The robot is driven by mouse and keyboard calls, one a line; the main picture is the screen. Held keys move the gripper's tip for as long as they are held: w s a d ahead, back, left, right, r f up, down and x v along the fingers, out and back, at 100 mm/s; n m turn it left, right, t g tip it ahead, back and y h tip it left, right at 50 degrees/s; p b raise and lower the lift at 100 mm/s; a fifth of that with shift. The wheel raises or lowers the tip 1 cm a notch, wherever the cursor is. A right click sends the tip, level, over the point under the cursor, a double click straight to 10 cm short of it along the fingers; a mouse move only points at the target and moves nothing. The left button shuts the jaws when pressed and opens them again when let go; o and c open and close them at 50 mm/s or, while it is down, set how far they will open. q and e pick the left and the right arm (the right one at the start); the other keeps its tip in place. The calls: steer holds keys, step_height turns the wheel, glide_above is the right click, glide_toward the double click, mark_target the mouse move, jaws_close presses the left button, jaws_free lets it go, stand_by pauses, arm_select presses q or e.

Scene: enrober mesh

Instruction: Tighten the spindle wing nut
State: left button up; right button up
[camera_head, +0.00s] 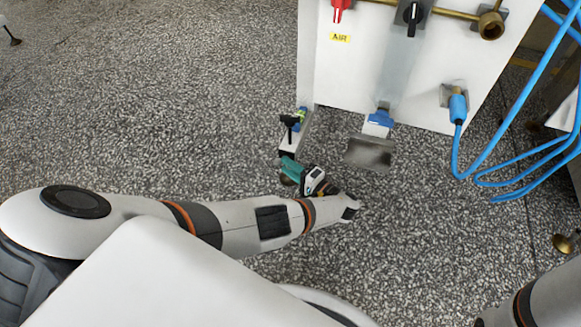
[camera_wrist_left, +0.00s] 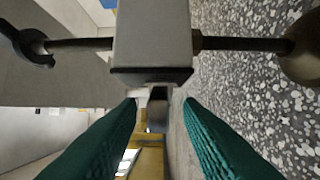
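My left gripper (camera_head: 289,163) has teal fingers and points toward a small bracket at the white cabinet's lower left corner. A black T-shaped fitting (camera_head: 290,122) stands on this bracket, a little beyond the fingers. In the left wrist view the two fingers (camera_wrist_left: 160,101) are spread with a gap between them. A grey block (camera_wrist_left: 152,40) with a dark rod through it lies ahead, and a small dark cylinder (camera_wrist_left: 158,108) shows below it, between the fingertips. I cannot tell which part is the wing nut. My right gripper is out of view; only part of that arm shows.
The white cabinet (camera_head: 345,70) carries a red handle (camera_head: 341,8), a black handle (camera_head: 412,15) and brass piping. A metal scoop-like plate (camera_head: 368,153) hangs right of the bracket. Blue hoses (camera_head: 500,150) loop at the right.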

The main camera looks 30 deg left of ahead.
arm_select(q)
steer(key=s+d+b, duration=0.2)
steer(key=d+b, duration=0.1)
steer(key=d, duration=0.9)
steer(key=shift+f, duration=0.1)
